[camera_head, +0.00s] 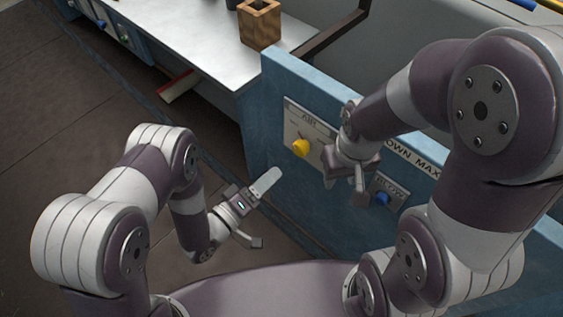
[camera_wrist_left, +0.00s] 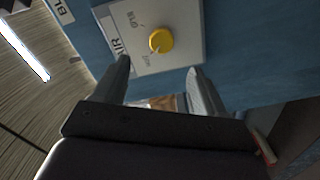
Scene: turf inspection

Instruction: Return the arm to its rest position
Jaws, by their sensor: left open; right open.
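My left arm comes in from the left in the head view. Its gripper (camera_head: 261,213) is open and empty, low in front of the blue panel (camera_head: 262,147). In the left wrist view its two fingers (camera_wrist_left: 158,72) are spread apart, with the yellow knob (camera_wrist_left: 160,40) beyond them and not touched. My right arm reaches over from the right. Its gripper (camera_head: 345,190) is open and points down in front of the panel, between the yellow knob (camera_head: 301,148) and the blue knob (camera_head: 382,198). I cannot tell whether it touches the panel.
The yellow knob sits on a pale plate (camera_head: 292,122) marked AIR. A grey worktop (camera_head: 205,58) at the back holds a wooden block (camera_head: 259,24) with a dark opening. A red and white piece (camera_head: 179,87) shows below the worktop. Dark floor (camera_head: 60,120) lies open at left.

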